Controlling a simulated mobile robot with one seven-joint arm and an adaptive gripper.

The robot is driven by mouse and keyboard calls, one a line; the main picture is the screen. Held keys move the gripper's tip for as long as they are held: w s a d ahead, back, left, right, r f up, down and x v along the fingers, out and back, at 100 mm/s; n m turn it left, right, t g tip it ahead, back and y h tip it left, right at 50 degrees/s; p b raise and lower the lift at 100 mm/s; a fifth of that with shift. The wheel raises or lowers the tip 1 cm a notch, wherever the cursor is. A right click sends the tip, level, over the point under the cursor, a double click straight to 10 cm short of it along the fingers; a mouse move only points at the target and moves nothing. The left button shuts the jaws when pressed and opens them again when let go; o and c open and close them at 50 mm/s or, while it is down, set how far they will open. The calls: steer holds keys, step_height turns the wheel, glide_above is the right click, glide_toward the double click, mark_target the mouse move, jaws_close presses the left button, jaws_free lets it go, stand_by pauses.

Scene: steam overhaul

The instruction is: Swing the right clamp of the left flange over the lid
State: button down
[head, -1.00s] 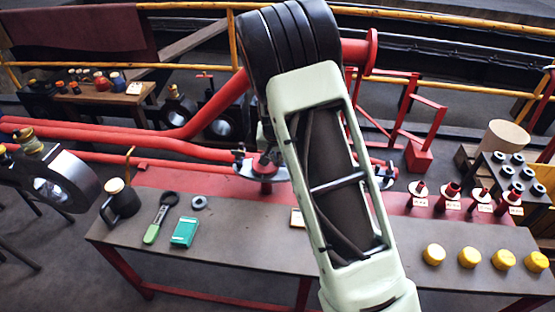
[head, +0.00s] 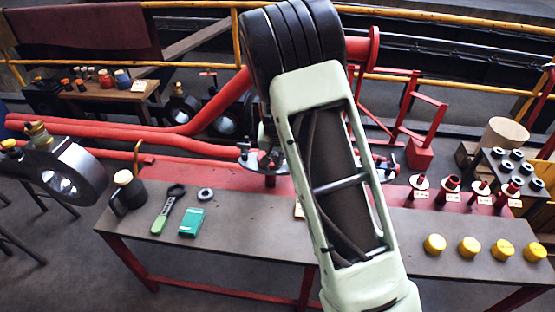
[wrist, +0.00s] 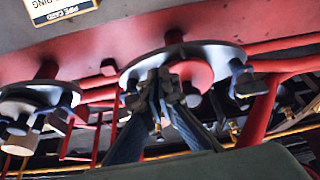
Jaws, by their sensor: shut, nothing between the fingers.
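The left flange (head: 250,165) is a grey round plate on a red post at the back of the bench, its right part hidden by my arm in the head view. It fills the middle of the wrist view (wrist: 225,52), where the picture is upside down. A round red lid (wrist: 196,72) shows against it. A clamp (wrist: 241,82) with blue on it is at the plate's edge on the right of the wrist view. My gripper (wrist: 160,84) is shut and empty, its tips in front of the flange beside the lid. Whether they touch a clamp I cannot tell.
The other flange (wrist: 40,95) is at the left in the wrist view. Red pipes (head: 120,136) run behind the bench. A green-handled wrench (head: 165,212), a green box (head: 192,223) and yellow caps (head: 469,247) lie on the bench front.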

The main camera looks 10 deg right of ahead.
steer(key=p+v, duration=0.1)
steer(key=v, duration=0.9)
steer(key=shift+a+p, duration=0.3)
steer(key=shift+p, duration=0.05)
steer(key=shift+w, duration=0.1)
